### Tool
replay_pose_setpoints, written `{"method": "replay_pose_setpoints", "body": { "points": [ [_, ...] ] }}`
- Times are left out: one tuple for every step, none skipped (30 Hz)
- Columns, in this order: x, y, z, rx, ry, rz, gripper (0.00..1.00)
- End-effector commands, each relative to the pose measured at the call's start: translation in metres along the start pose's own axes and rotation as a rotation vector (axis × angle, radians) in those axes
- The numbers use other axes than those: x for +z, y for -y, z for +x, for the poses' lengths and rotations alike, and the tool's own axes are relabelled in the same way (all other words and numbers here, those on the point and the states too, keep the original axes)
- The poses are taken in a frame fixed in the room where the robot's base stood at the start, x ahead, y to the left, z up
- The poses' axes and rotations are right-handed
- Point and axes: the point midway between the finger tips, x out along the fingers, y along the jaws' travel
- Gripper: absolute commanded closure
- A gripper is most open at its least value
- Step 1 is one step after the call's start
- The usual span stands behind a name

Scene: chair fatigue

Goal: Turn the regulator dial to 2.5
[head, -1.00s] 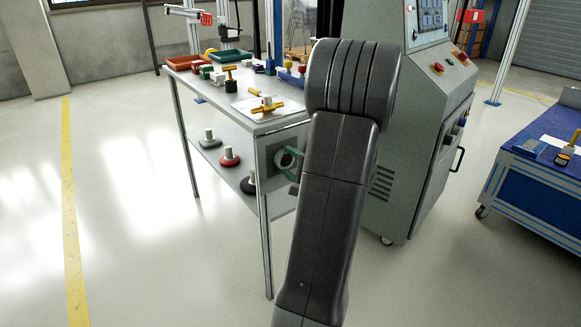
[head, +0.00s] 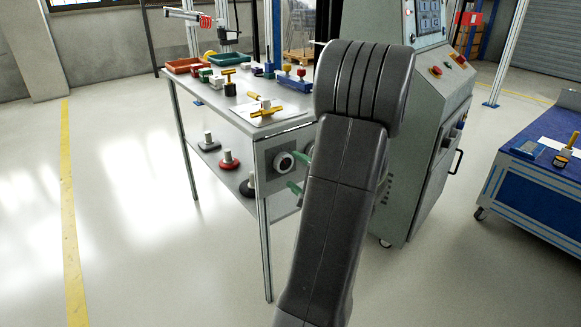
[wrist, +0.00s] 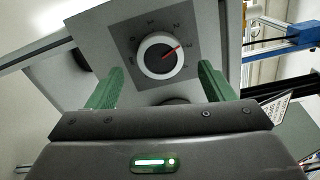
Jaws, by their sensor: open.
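The regulator dial (head: 284,161) is a round knob with a white rim on a grey panel at the table's end. In the wrist view the dial (wrist: 160,57) has a dark face. Nothing is between the fingers.
The metal table (head: 235,112) carries trays, knobs and small tools. Weights such as a red disc (head: 229,163) rest on its lower shelf. A grey control cabinet (head: 425,150) stands right of my arm. A blue bench (head: 530,190) stands far right. Open floor lies left.

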Motion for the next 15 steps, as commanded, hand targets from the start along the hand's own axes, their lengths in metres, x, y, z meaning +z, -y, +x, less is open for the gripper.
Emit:
{"method": "replay_pose_setpoints", "body": {
  "points": [
    [-0.001,0.002,-0.012,0.001,-0.006,0.000,0.25],
    [-0.001,0.003,-0.019,0.000,-0.005,0.001,0.25],
    [-0.001,0.002,-0.028,0.000,-0.006,0.002,0.25],
    [-0.001,0.002,-0.034,0.000,-0.005,0.001,0.25],
    [-0.001,0.002,-0.040,0.000,-0.006,0.001,0.25],
    [-0.001,0.002,-0.048,0.000,-0.006,0.002,0.25],
    [-0.001,0.002,-0.054,0.000,-0.005,0.001,0.25],
    [-0.001,0.002,-0.059,0.000,-0.005,0.001,0.25],
    [-0.001,0.002,-0.067,0.000,-0.005,0.000,0.25],
    [-0.001,0.002,-0.071,0.000,-0.004,0.000,0.25],
    [-0.001,0.002,-0.076,0.000,-0.005,0.001,0.25],
    [0.000,0.001,-0.082,0.000,-0.004,0.002,0.25],
    [-0.001,0.001,-0.085,0.000,-0.003,0.001,0.25],
    [-0.001,0.001,-0.089,0.001,-0.003,0.001,0.25],
    [-0.001,0.001,-0.092,0.001,-0.003,0.001,0.25]
  ]
}}
